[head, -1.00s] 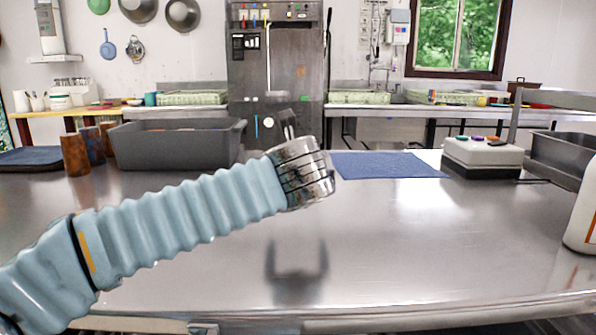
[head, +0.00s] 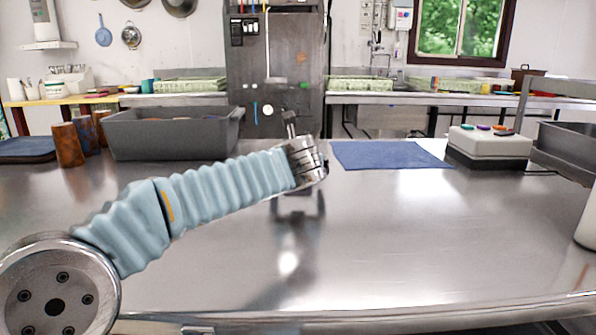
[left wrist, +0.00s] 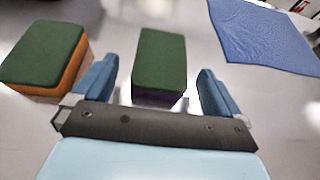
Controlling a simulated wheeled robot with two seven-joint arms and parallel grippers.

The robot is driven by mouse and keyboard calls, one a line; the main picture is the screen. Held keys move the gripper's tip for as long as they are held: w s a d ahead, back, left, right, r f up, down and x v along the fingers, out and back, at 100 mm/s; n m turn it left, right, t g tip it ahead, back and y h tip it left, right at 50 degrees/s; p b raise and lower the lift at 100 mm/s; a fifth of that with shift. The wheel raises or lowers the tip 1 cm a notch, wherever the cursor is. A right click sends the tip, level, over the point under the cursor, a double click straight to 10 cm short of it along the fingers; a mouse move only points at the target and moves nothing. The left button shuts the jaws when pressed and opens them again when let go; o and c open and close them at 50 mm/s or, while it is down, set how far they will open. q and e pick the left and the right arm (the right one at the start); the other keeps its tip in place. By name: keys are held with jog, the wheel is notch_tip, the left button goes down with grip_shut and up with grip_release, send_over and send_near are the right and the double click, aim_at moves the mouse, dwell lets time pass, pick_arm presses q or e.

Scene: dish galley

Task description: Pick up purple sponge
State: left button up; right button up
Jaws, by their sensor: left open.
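In the left wrist view a block with a green top and a dark purple side, the purple sponge (left wrist: 158,97), lies on the steel table between the lines of my two blue fingers. My left gripper (left wrist: 157,70) is open, with one finger to each side of the sponge and a gap at both sides. I cannot tell whether the fingertips are down at its height. A second green-topped sponge with an orange side (left wrist: 72,68) lies just left of the left finger. In the head view my left gripper (head: 289,122) hides the sponges. My right gripper is not in view.
A blue cloth (head: 388,155) lies to the right of the gripper. A grey bin (head: 172,135) and brown cups (head: 68,146) stand to the left. A box with coloured buttons (head: 488,143) and a dark bin (head: 570,145) stand at right. The front of the table is clear.

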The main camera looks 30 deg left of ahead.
pick_arm(q)
jog(key=x, duration=0.3)
jog(key=shift+w+f, duration=0.15)
jog(key=shift+w, duration=0.05)
jog(key=c, duration=1.1)
jog(key=shift+o, duration=0.2)
